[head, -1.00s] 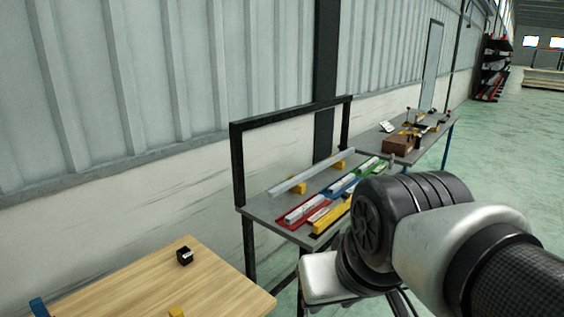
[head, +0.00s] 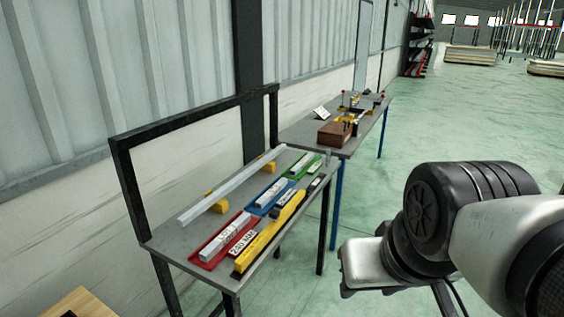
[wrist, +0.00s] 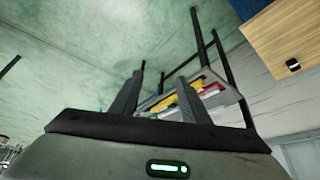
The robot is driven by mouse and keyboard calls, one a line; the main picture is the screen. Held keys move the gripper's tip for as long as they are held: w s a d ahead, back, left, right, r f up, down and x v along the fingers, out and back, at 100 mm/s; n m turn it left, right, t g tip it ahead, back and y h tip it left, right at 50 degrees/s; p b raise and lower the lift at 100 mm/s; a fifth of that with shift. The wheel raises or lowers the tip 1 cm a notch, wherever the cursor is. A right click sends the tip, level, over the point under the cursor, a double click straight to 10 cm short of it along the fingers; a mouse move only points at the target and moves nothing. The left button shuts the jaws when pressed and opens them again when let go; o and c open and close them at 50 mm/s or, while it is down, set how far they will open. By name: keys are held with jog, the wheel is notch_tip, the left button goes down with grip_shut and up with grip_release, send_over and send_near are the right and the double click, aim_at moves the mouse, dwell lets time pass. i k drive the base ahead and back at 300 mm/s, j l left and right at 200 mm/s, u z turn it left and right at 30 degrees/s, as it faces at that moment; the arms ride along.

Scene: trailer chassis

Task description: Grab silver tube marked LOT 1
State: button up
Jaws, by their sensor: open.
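In the head view a short silver tube (head: 225,235) with dark print lies in a red tray (head: 204,262) at the near end of the grey table. The print is too small to read surely. Another silver piece (head: 271,192) lies in a blue tray (head: 256,211), and a green tray (head: 300,171) sits farther back. A long silver bar (head: 235,184) rests on yellow supports behind the trays. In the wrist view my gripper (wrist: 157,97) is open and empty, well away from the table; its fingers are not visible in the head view.
The grey table (head: 172,240) has a black frame along its wall side. A yellow bar (head: 268,235) lies along its front edge. A second table (head: 350,143) with a brown box (head: 336,134) stands beyond. A wooden table (head: 78,304) is at lower left. Green floor at right is clear.

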aim_at(308, 157)
jog(key=i+l+u, duration=0.15)
jog(key=i+l, duration=0.95)
jog(key=i, duration=0.45)
jog(key=i+l+u, duration=0.2)
jog(key=i+l, duration=1.1)
jog(key=i, duration=0.15)
